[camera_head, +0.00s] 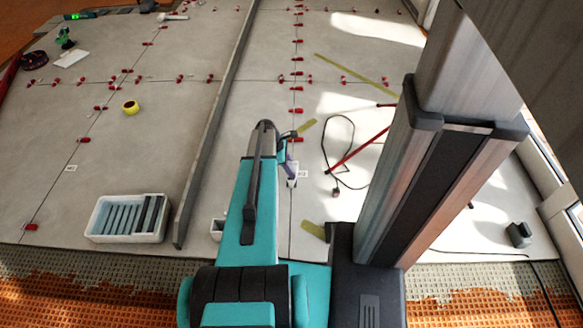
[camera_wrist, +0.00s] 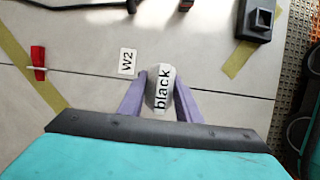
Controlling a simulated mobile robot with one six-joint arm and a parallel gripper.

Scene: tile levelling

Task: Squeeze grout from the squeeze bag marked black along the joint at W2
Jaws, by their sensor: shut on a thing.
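My gripper (camera_wrist: 160,98) has purple fingers shut on the squeeze bag marked black (camera_wrist: 162,88), a pale bag with its lettering facing the wrist camera. In the head view my gripper (camera_head: 289,167) and the bag (camera_head: 292,181) are partly hidden by my arm. The W2 label (camera_wrist: 128,62) lies on the tile just beside the bag, and it also shows in the head view (camera_head: 303,174). The joint at W2 (camera_wrist: 90,73) is a thin dark line running past the label and under the bag. The bag's nozzle is hidden, and I cannot tell whether it touches the joint.
A red clip (camera_wrist: 38,62) stands on the joint, with tape strips (camera_wrist: 255,45) nearby. A long grey straightedge (camera_head: 212,130) lies left of my arm. A white tub (camera_head: 128,218) stands at front left. A red-handled tool (camera_head: 357,150) and black cable lie at right.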

